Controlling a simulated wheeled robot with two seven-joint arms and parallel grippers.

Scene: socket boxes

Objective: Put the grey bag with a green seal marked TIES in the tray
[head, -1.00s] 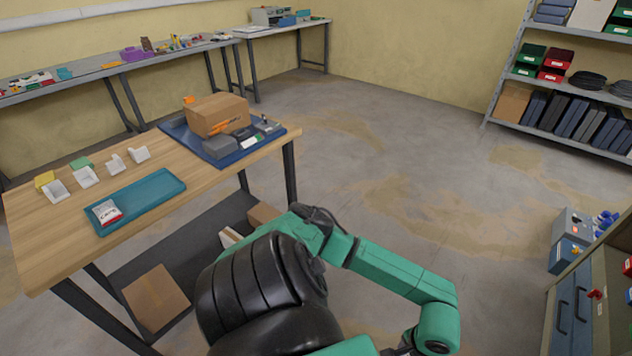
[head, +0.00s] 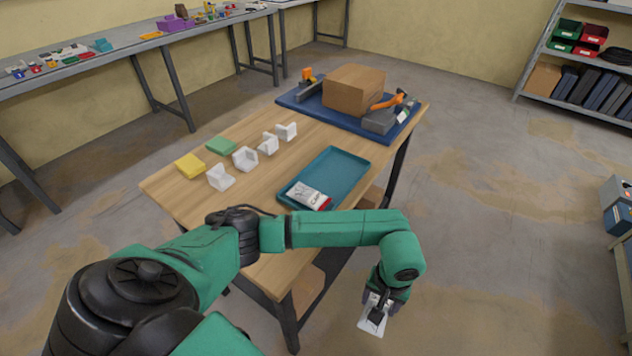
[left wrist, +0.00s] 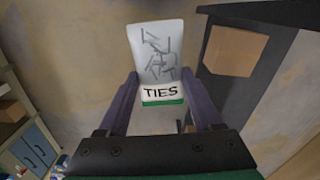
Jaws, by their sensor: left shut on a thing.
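The grey bag with a green seal marked TIES (left wrist: 160,57) is held between the fingers of my left gripper (left wrist: 161,88) in the left wrist view. Dark thin pieces show through its pale front. In the head view my left gripper (head: 381,302) hangs over the floor to the right of the table's near end. The bag (head: 372,320) hangs below it. The teal tray (head: 345,164) lies on the wooden table, up and left of the gripper. A white bag with a red seal (head: 308,195) lies at the tray's near end. My right gripper is out of view.
White holders (head: 245,158), a yellow block (head: 189,166) and a green block (head: 221,144) stand left of the tray. Behind it, a blue mat (head: 290,100) bears a cardboard box (head: 354,90) and tools. The tray's far part is bare.

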